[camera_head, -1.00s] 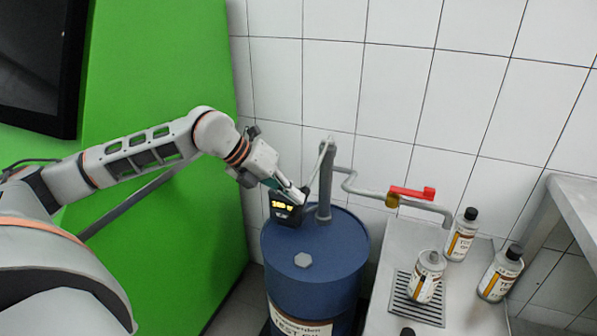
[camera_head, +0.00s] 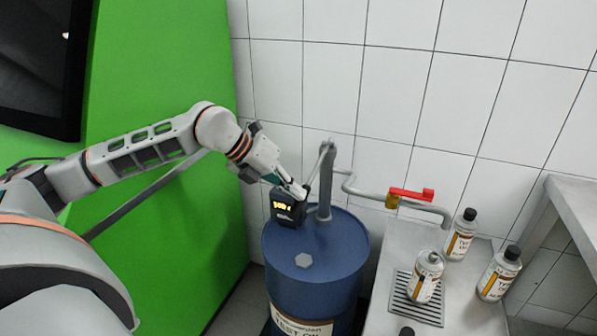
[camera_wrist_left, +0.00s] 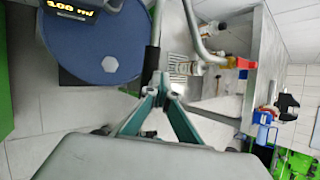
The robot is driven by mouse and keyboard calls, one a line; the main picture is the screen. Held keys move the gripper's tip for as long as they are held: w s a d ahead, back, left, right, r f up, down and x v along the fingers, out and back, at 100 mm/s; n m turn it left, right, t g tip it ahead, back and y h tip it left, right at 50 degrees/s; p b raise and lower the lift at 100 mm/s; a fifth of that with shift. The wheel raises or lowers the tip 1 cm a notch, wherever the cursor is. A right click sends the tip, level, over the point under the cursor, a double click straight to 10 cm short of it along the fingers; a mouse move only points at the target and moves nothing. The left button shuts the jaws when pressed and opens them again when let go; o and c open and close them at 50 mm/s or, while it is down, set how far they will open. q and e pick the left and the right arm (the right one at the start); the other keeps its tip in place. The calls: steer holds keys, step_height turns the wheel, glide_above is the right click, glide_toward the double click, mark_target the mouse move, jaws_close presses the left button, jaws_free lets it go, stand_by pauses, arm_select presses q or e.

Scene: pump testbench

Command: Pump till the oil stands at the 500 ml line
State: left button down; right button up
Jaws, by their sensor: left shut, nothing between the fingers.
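The blue oil drum (camera_head: 335,255) stands in the middle of the head view, with a grey hand pump (camera_head: 325,185) on top. A thin pump lever (camera_head: 313,175) slopes down to the left from the pump's head. My left gripper (camera_head: 304,190) is shut and empty, with its fingertips close by the lever; I cannot tell if they touch. In the left wrist view the closed fingertips (camera_wrist_left: 162,85) sit by the lever's end. A black display (camera_head: 286,207) with yellow digits sits on the drum; its wrist-view reading ends in "00 ml", the first digit unclear. My right gripper is out of view.
A pipe runs from the pump to a red-handled valve (camera_head: 411,193) and a spout. A bottle (camera_head: 426,276) stands on the drain grille (camera_head: 414,306); more bottles (camera_head: 500,272) stand right of it. A tiled wall is close behind.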

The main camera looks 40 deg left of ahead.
arm_select(q)
steer(key=shift+w+a+r+p, duration=0.1)
steer(key=shift+w+r+p, duration=0.1)
steer(key=shift+r+p, duration=1.15)
steer(key=shift+w+r+p, duration=0.2)
steer(key=shift+r+p, duration=0.45)
steer(key=shift+r, duration=1.3)
steer(key=shift+w+r+p, duration=0.15)
steer(key=shift+r+p, duration=0.7)
steer(key=shift+r, duration=0.2)
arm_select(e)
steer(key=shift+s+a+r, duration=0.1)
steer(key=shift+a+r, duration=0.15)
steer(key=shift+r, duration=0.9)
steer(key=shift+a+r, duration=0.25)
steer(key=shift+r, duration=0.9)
arm_select(q)
steer(key=r+p, duration=0.2)
steer(key=r, duration=0.1)
steer(key=r+p, duration=0.2)
steer(key=shift+w, duration=0.25)
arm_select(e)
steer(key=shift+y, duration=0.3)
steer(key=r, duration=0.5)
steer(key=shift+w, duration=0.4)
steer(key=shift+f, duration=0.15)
